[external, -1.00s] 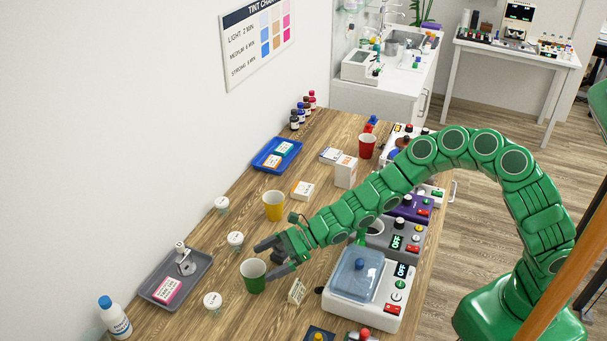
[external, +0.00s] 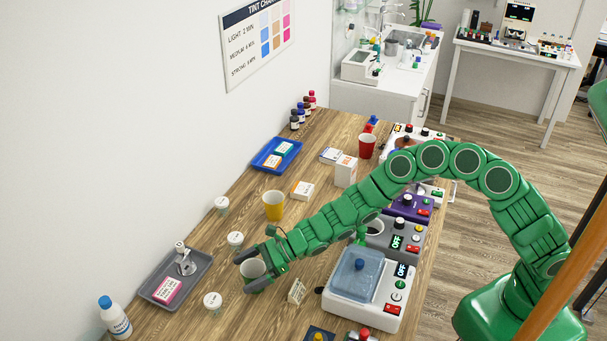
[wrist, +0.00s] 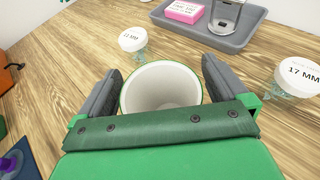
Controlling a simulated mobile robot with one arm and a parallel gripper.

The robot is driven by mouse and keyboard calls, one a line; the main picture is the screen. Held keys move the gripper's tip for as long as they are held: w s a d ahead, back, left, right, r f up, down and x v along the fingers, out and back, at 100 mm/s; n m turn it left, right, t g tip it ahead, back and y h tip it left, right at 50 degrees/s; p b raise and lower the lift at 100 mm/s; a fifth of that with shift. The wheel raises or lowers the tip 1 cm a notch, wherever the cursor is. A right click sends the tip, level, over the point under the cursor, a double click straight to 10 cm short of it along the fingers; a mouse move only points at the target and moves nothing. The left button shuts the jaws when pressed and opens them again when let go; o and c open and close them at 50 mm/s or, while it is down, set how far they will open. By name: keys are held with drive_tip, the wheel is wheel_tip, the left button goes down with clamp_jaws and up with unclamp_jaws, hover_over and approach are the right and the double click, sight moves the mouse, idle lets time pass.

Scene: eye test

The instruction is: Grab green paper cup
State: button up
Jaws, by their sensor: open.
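The green paper cup (external: 254,269) stands upright on the wooden table. Its white inside and thin green rim show in the wrist view (wrist: 160,88). My gripper (external: 254,266) is low around the cup with its jaws open. In the wrist view one grey finger of my gripper (wrist: 158,85) is on each side of the cup. The finger on the left looks very near the cup wall; I cannot tell whether it touches. The cup's lower front is hidden by my gripper.
White-lidded jars stand near the cup, one labelled 17 MM (wrist: 299,77) and another (external: 213,301). A grey tray (external: 150,292) lies to the left. A yellow cup (external: 273,205) stands behind. A small white rack (external: 297,291) and a white machine (external: 345,308) are on the right.

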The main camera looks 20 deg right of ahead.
drive_tip(key=shift+a, duration=0.15)
drive_tip(key=shift+c, duration=0.5)
drive_tip(key=c, duration=0.9)
drive_tip(key=shift+o, duration=0.2)
drive_tip(key=shift+r, duration=0.1)
wheel_tip(320, 180, up, 3)
drive_tip(key=shift+r, duration=0.15)
drive_tip(key=d+r, duration=0.1)
drive_tip(key=s+d+r, duration=0.1)
drive_tip(key=r, duration=0.1)
drive_tip(key=s+d+r, duration=0.1)
drive_tip(key=d+r, duration=0.1)
drive_tip(key=shift+s+d+r, duration=0.1)
drive_tip(key=shift+r, duration=0.15)
drive_tip(key=s+d+r, duration=0.4)
drive_tip(key=d, duration=0.4)
drive_tip(key=shift+s, duration=0.25)
